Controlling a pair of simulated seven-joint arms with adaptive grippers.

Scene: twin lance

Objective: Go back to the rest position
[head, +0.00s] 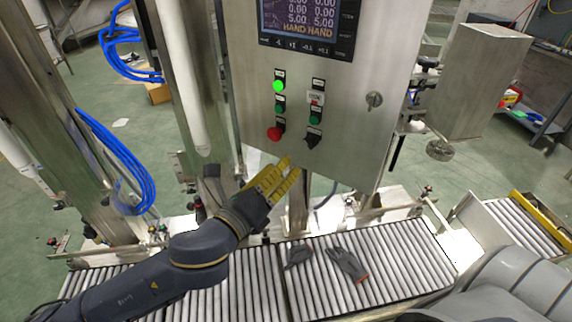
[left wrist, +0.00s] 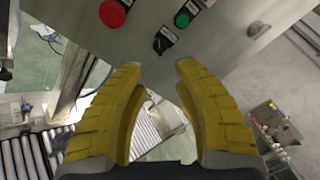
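My left gripper (head: 284,170) has yellow fingers and is in front of the lower edge of the steel control panel (head: 345,130), just below the red button (head: 274,133). In the left wrist view its two yellow fingers (left wrist: 158,75) are spread apart with nothing between them. The red button (left wrist: 115,12) and a black knob (left wrist: 163,41) show above the fingertips there. A grey arm part of mine shows at the lower right of the head view, but the right gripper is not seen.
A roller conveyor (head: 390,262) runs below the panel. Grey gloves (head: 345,262) lie on it. A green light (head: 278,86) glows on the panel beneath a display (head: 308,22). Steel columns and blue hoses (head: 118,165) stand at the left.

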